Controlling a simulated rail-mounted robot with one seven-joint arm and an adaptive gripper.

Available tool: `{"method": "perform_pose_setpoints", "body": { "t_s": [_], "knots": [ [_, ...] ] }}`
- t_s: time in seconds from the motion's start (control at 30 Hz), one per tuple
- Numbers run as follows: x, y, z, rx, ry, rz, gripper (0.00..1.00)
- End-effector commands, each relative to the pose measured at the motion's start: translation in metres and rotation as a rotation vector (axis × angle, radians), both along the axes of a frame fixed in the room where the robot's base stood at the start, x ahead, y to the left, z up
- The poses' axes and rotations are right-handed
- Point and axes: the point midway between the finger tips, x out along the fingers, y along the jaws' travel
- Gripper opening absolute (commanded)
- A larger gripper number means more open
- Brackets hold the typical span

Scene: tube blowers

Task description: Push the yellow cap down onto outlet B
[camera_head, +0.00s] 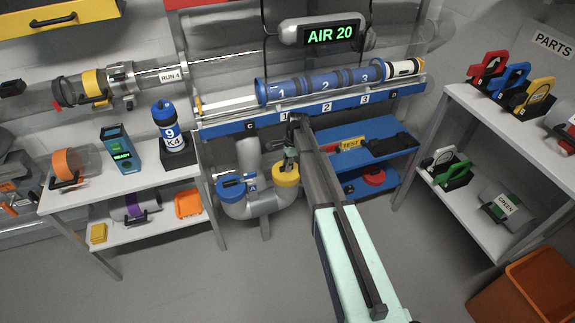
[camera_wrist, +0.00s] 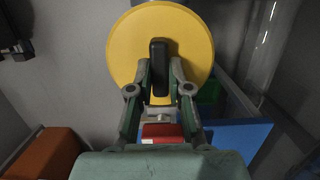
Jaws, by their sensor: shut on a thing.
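The yellow cap (camera_head: 287,177) is a round disc over the right upturned end of a grey U-shaped pipe (camera_head: 262,205), the end beside the blue-capped one. I cannot tell whether it is fully seated or slightly raised. My gripper (camera_head: 291,155) is above the cap and shut on its black handle. In the wrist view the yellow cap (camera_wrist: 124,48) faces the camera, and my gripper's fingers (camera_wrist: 160,78) close on the upright black handle (camera_wrist: 159,62) from both sides. The outlet rim under the cap is hidden.
A blue cap (camera_head: 229,190) sits on the pipe's left end, close by. A blue bench rail (camera_head: 240,126) with a blue tube (camera_head: 320,84) runs behind. Blue shelves (camera_head: 350,140) stand to the right and a white shelf unit (camera_head: 75,197) to the left.

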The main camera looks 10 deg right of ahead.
Motion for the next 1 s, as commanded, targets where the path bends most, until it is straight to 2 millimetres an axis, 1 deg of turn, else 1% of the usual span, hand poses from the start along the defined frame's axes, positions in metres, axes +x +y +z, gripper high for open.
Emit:
{"method": "perform_pose_setpoints", "body": {
  "t_s": [0.37,0.4,0.43,0.47,0.83,0.93,1.0],
  "knots": [
    [0.0,0.0,-0.004,0.0,0.0,0.0,0.0],
    [0.0,0.0,-0.004,0.0,0.0,0.0,0.28],
    [0.0,0.0,-0.004,0.0,0.0,0.0,0.39],
    [0.0,0.0,-0.004,0.0,0.0,0.0,0.47],
    [0.0,0.0,-0.001,0.0,0.0,0.0,0.47],
    [0.0,-0.002,0.006,0.0,-0.001,0.0,0.47],
    [0.001,-0.003,0.014,0.0,-0.002,0.0,0.47]
  ]
}}
